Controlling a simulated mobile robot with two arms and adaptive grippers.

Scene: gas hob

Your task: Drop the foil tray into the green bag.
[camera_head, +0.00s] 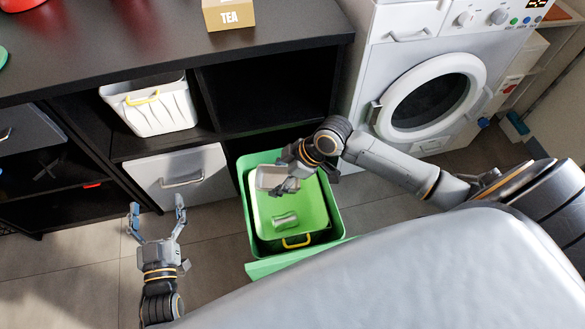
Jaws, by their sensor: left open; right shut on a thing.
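The foil tray (268,178) is a small silver-grey tray at the middle of the head view. My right gripper (288,183) is shut on it and holds it over the left part of the open green container. That container, which I take for the green bag (242,190), stands on the floor and has a lighter green inside. A silver can-like thing (285,220) lies inside it. My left gripper (157,216) is open and empty, left of the green bag, with its fingers spread. The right gripper partly hides the tray's right side.
A dark shelf unit (270,52) stands behind, with a white basket (160,108) and a grey drawer (180,172). A tea box (228,13) sits on top. A washing machine (425,80) stands at the right. A yellow handle (296,241) is at the container's front.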

